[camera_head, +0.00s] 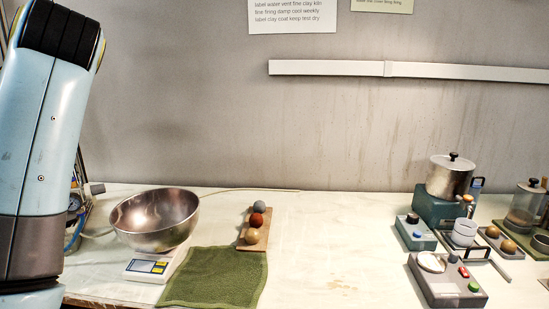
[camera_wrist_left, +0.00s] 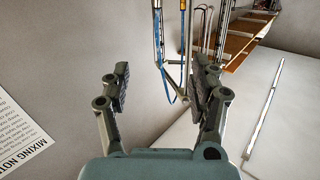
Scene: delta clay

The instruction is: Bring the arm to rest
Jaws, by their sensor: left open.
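My left arm (camera_head: 45,140) comes in large at the left of the head view, raised in front of the wall. Its gripper is outside that view. In the left wrist view my left gripper (camera_wrist_left: 160,90) is open, with its two dark-padded fingers well apart. Nothing is between the pads; a blue cable and metal rods show behind them. My right gripper is in neither view.
A steel bowl (camera_head: 155,220) sits on a white scale (camera_head: 152,268) at the table's left. A green cloth (camera_head: 215,278) and a board (camera_head: 250,242) with three balls lie beside it. Devices and a lidded pot (camera_head: 450,178) stand right. The table's middle is clear.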

